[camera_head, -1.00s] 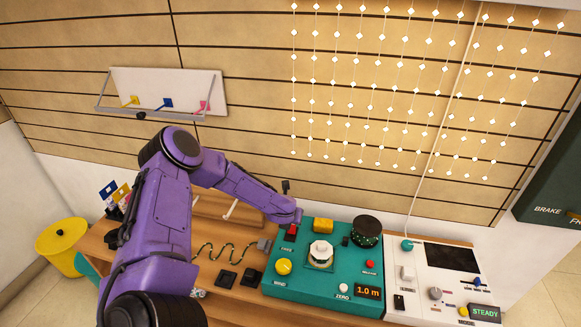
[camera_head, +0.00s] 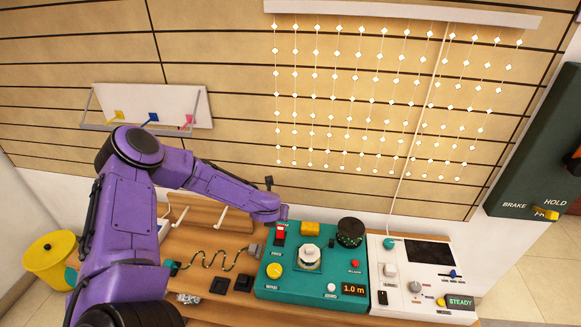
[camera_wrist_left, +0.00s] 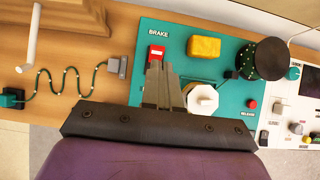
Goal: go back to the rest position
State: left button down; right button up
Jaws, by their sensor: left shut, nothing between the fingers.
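My left arm comes in from the left in the head view, purple, bent over the bench. Its gripper (camera_wrist_left: 163,85) shows in the left wrist view with its grey fingers together and nothing between them. The fingers hang over the teal control panel (camera_head: 285,288), between the red brake switch (camera_head: 279,234) and the white knob (camera_head: 309,254). In the head view the left gripper's fingers cannot be made out. My right gripper is not in view.
The panel also carries a yellow block (camera_head: 310,228), a dark spool (camera_head: 350,232) and a display reading 1.0 m (camera_head: 354,289). A white panel (camera_head: 408,292) reading STEADY stands to its right. A green cord (camera_head: 213,261) lies on the wooden bench. A yellow bin (camera_head: 48,262) stands at left.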

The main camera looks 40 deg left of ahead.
pick_arm(q)
jog(key=s+d+f+m+b, duration=0.1)
jog(key=s+d+f+m, duration=0.2)
jog(key=m, duration=0.4)
jog(key=s+d+f+m+b, duration=0.1)
jog(key=s+d+f+m, duration=0.2)
jog(key=m, duration=0.4)
jog(key=s+d+f+m+b, duration=0.2)
jog(key=s+d+f+m, duration=0.1)
jog(key=m, duration=0.5)
jog(key=shift+s+d+f+g+y, duration=0.2)
jog(key=shift+s+d, duration=0.15)
jog(key=shift+s, duration=0.35)
jog(key=shift+s+d+f+g+y, duration=0.15)
jog(key=shift+s+d, duration=0.15)
jog(key=shift+s, duration=0.4)
jog(key=s+d+f+m+b, duration=0.1)
jog(key=s+f+m+b, duration=0.1)
jog(key=s, duration=0.4)
jog(key=s+d+f+m+g+b, duration=0.1)
jog(key=s+d+f+m, duration=0.1)
jog(key=s+f+m, duration=0.3)
jog(key=s+d+f+m+g+b, duration=0.1)
jog(key=s+d+f+m+b, duration=0.1)
jog(key=s+m, duration=0.4)
jog(key=shift+s+f+h+b, duration=0.4)
jog(key=shift+s+f, duration=0.4)
jog(key=shift+s, duration=0.45)
